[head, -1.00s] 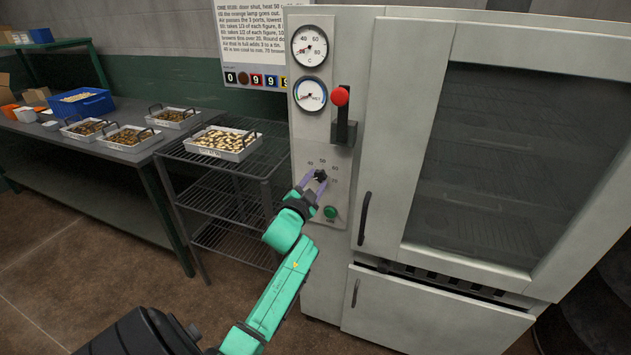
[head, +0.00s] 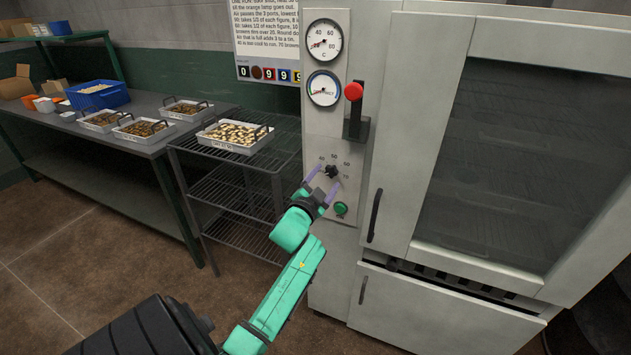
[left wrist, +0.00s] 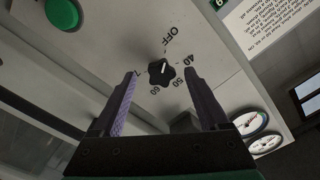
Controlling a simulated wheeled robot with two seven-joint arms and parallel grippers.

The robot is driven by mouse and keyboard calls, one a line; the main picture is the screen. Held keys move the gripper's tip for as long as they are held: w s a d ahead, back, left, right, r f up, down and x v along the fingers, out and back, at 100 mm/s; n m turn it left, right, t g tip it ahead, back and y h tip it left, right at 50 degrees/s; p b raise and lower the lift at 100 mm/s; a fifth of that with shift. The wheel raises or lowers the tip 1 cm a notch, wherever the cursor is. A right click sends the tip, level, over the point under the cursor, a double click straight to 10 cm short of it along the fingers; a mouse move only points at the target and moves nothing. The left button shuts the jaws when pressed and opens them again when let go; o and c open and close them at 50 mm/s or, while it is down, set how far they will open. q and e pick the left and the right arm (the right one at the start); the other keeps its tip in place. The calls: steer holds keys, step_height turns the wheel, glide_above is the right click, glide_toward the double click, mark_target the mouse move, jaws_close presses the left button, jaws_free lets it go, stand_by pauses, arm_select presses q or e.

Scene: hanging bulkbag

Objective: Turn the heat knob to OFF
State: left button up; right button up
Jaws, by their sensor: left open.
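The heat knob (head: 331,171) is a small black lobed dial on the oven's control panel (head: 318,148), below the red-topped lever. In the left wrist view the knob (left wrist: 161,71) has a white mark that seems to point between OFF and 40; I cannot read it exactly. The printed OFF label (left wrist: 172,37) and the numbers surround it. My left gripper (head: 324,181) is open in front of the panel. Its purple fingers, also in the left wrist view (left wrist: 159,74), stand on either side of the knob with visible gaps. My right gripper is not in view.
A green button (head: 341,208) sits just below the knob. The red-topped lever (head: 354,105) and door handle (head: 374,215) stick out nearby. Two gauges (head: 323,88) are above. A wire rack (head: 240,187) with a tray (head: 236,136) stands left of the oven.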

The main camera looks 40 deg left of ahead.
arm_select(q)
steer(key=b+v, duration=0.1)
steer(key=v, duration=1.2)
steer(key=shift+b, duration=0.35)
steer(key=shift+s, duration=0.1)
steer(key=w+d+f+g+h, duration=0.1)
steer(key=d+f+g+h, duration=0.15)
steer(key=f, duration=1.55)
steer(key=s+d+f+n+g+h, duration=0.1)
steer(key=s+d+f+g, duration=0.25)
steer(key=f, duration=0.75)
steer(key=s+d+f+g+h, duration=0.15)
steer(key=s+d+f, duration=0.25)
steer(key=f, duration=0.6)
steer(key=s+d+f+g, duration=0.1)
steer(key=s+f+g, duration=0.3)
steer(key=s+f, duration=0.4)
steer(key=s+d+f+n+g, duration=0.1)
steer(key=s+f+g, duration=0.3)
steer(key=s+f, duration=0.5)
steer(key=s+d, duration=0.1)
steer(key=s, duration=0.7)
steer(key=shift+h, duration=0.4)
steer(key=shift+s+d+g, duration=0.1)
steer(key=shift+d+g, duration=0.05)
steer(key=shift+g, duration=0.1)
